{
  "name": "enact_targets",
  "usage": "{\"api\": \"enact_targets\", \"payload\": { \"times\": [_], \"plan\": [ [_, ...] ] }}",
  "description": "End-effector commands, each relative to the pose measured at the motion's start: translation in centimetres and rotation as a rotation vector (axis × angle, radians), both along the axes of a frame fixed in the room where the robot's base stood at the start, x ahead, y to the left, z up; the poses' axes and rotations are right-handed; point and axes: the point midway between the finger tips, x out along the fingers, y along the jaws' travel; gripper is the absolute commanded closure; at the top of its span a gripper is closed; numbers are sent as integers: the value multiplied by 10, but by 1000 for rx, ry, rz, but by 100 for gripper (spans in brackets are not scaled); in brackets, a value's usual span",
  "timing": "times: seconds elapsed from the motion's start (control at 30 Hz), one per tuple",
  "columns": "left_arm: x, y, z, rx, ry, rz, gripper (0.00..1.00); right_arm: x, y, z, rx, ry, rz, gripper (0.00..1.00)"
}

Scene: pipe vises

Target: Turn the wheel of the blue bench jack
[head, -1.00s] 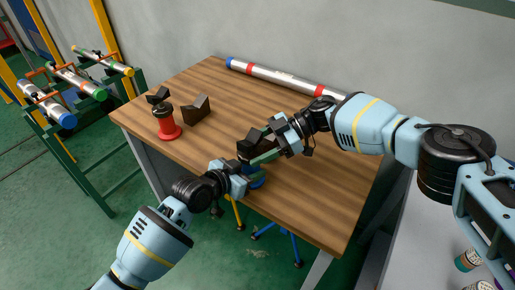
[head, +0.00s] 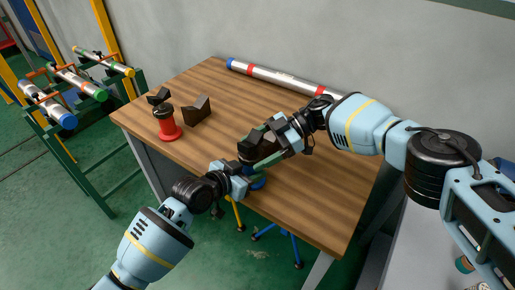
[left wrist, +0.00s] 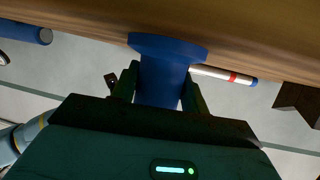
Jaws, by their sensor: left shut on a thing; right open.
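The blue bench jack (head: 259,184) stands near the table's front edge, mostly hidden by my grippers in the head view. Its dark V-shaped head (head: 249,149) shows on top. In the left wrist view its blue body (left wrist: 162,82) and wide base flange show, with the flange against the table. My left gripper (left wrist: 160,90) is shut on the blue body, one finger on each side. My right gripper (head: 262,160) is open at the jack's upper part, just below the head, its fingers about the wheel's height. The wheel itself is hidden, so I cannot tell whether they touch it.
A red jack (head: 167,124) and a dark V-block (head: 197,111) stand on the wooden table (head: 320,190) at the left. A silver pipe (head: 280,78) lies along the back. A green rack (head: 85,125) with pipes stands left of the table. The table's right part is clear.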

Motion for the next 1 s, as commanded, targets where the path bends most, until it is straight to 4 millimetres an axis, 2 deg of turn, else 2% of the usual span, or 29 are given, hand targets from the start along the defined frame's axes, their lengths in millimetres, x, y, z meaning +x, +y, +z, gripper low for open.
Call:
{"api": "enact_targets", "payload": {
  "times": [0.17, 0.6, 1.0],
  "plan": [
    [-1, -1, 0, -1, 1, -2, 100, 2, -6, 2, 0, -1, -2, 19],
    [-1, -1, 0, -1, 1, -2, 100, 20, -58, 26, 0, -1, -2, 19],
    [-1, -1, 0, -2, 2, -2, 100, 22, -66, 29, 0, 0, 0, 19]
  ]
}}
